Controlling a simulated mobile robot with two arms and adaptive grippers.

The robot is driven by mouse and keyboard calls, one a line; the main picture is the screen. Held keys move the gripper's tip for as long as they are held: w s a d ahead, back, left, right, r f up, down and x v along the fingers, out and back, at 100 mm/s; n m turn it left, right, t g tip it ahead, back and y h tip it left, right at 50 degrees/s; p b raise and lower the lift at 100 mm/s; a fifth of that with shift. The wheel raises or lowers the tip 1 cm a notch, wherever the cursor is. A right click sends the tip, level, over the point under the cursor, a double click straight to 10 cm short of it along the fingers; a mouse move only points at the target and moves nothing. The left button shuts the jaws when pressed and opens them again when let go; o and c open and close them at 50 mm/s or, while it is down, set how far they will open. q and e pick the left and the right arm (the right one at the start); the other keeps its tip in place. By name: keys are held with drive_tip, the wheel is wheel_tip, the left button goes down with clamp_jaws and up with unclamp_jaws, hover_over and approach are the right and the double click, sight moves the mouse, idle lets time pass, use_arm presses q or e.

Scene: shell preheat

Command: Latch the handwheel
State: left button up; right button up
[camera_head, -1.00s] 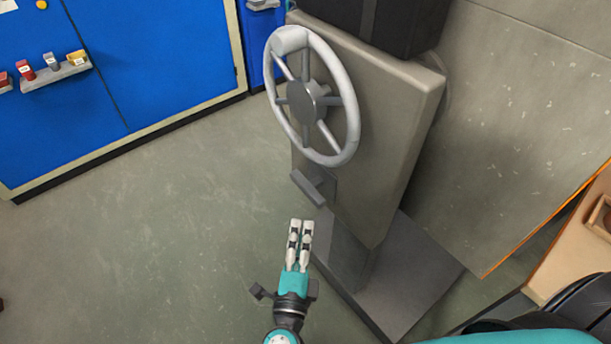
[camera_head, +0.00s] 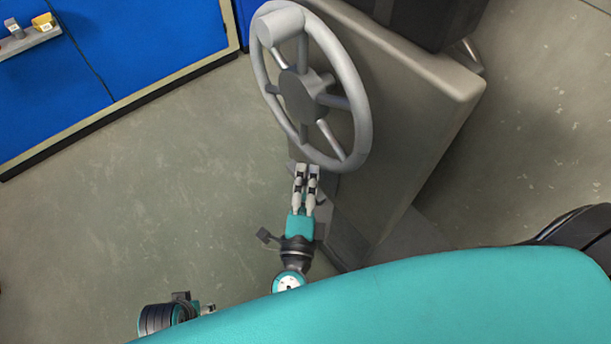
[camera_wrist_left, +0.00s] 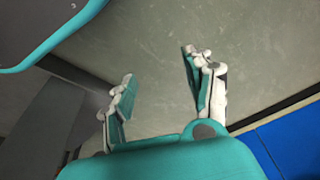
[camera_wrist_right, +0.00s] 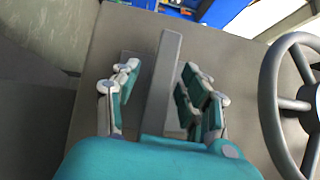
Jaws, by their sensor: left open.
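The grey handwheel (camera_head: 361,105) stands upright on the front of a grey-beige machine housing (camera_head: 420,85); its rim also shows at the right of the right wrist view (camera_wrist_right: 268,95). A grey latch bar (camera_wrist_right: 166,75) projects from the housing below the wheel. My right gripper (camera_head: 307,168) is just under the wheel's lower rim. In the right wrist view it (camera_wrist_right: 158,88) is open, with the bar seen between its fingers; contact cannot be told. In the head view the gripper mostly hides the bar. My left gripper (camera_wrist_left: 160,75) is open and empty over the floor.
A blue cabinet (camera_head: 130,45) with a small shelf (camera_head: 30,38) stands at the back left. A black box (camera_head: 425,15) sits on top of the housing. The floor (camera_head: 170,180) left of the machine is clear.

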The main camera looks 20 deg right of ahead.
clamp_jaws()
use_arm(q)
drive_tip(key=shift+s, duration=0.1)
use_arm(e)
drive_tip(key=p, duration=0.3)
drive_tip(key=shift+r+n+g, duration=0.1)
drive_tip(key=shift+n+g, duration=0.2)
drive_tip(key=shift+n, duration=0.1)
drive_tip(key=shift+p, duration=0.3)
use_arm(q)
drive_tip(key=s+f, duration=0.5)
drive_tip(key=f, duration=0.6)
drive_tip(key=shift+a+g, duration=0.4)
drive_tip(key=shift+s, duration=0.1)
use_arm(e)
unclamp_jaws()
